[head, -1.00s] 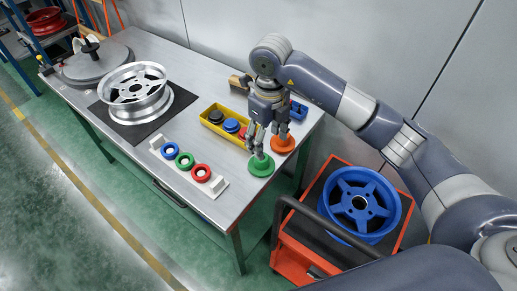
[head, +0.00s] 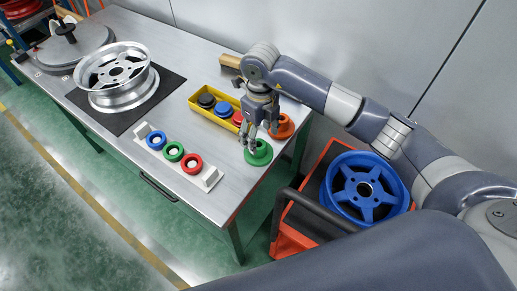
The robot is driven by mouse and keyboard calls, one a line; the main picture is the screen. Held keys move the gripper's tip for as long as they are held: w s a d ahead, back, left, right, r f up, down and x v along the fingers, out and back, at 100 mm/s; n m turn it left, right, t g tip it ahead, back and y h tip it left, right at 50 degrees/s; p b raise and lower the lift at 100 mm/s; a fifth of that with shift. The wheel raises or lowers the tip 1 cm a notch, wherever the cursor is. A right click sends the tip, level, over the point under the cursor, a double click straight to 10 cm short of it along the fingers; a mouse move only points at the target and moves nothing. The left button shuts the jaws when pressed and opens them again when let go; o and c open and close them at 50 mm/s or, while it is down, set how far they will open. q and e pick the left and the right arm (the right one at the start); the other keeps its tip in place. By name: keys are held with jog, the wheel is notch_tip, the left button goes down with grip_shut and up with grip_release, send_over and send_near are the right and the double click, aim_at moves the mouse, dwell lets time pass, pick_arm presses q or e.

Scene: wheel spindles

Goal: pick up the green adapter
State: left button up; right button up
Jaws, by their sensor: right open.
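The green adapter (head: 260,156) is a flanged disc lying on the metal workbench near its right front corner. My right gripper (head: 262,140) is open and points down, with its fingers at the top of the green adapter. The fingers hide part of the adapter's raised centre, and I cannot tell whether they touch it. An orange adapter (head: 285,128) lies just behind it, close to the fingers. My left gripper is not in view.
A white rack (head: 208,177) with blue, green and red rings stands left of the adapter. A yellow bin (head: 202,110) holds black, blue and red pieces. A silver wheel (head: 115,75) rests on a black mat (head: 125,121). A blue wheel (head: 362,188) sits on a cart at the right.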

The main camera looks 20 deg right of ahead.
aim_at(260, 145)
jog(key=f+p, duration=0.1)
jog(key=f, duration=0.3)
jog(key=shift+s+a+f+p, duration=0.1)
jog(key=shift+s+f+p, duration=0.1)
jog(key=shift+p, duration=0.2)
jog(key=shift+f, duration=0.45)
jog(key=shift+c, duration=0.3)
jog(key=c, duration=1.2)
